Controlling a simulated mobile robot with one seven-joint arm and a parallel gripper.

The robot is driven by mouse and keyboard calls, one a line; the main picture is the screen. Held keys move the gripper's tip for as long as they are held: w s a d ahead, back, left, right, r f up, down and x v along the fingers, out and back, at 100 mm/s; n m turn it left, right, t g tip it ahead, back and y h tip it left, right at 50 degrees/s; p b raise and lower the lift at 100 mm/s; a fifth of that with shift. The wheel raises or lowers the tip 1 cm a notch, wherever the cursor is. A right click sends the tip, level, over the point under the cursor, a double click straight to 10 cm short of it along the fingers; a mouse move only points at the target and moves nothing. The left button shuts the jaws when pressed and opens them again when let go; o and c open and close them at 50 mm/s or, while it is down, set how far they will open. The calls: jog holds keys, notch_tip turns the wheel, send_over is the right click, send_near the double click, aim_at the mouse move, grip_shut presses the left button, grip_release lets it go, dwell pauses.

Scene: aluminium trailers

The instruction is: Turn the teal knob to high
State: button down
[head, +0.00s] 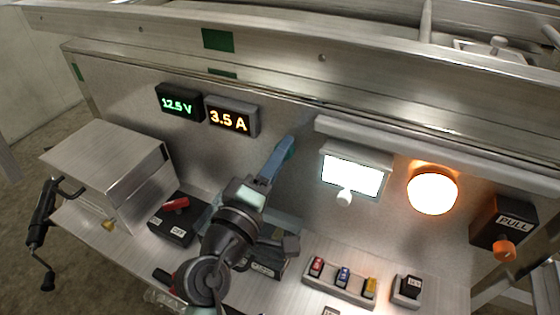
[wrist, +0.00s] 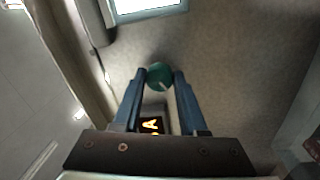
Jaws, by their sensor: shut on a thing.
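The teal knob (wrist: 159,77) is round and sits on the grey wall panel. It shows in the wrist view between the two blue fingers of my gripper (wrist: 160,74), with a pale mark on its face. The fingers are shut on its two sides. In the head view my gripper (head: 286,146) reaches up to the panel, right of the amber 3.5 A display. The knob cannot be made out there, and any low or high marking around it cannot be seen.
The amber display (head: 230,118) and green 12.5 V display (head: 179,103) are left of my gripper. A lit white panel (head: 353,174), a glowing orange lamp (head: 432,192) and a PULL box (head: 504,223) are to the right. A switch row (head: 341,281) and red-handled switch (head: 175,204) stand on the bench.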

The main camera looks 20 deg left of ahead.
dwell(0.4)
jog(key=shift+c, duration=2.2)
grip_release()
jog(key=s+f+b, duration=0.1)
jog(key=s, duration=1.2)
jog(key=shift+a, duration=0.3)
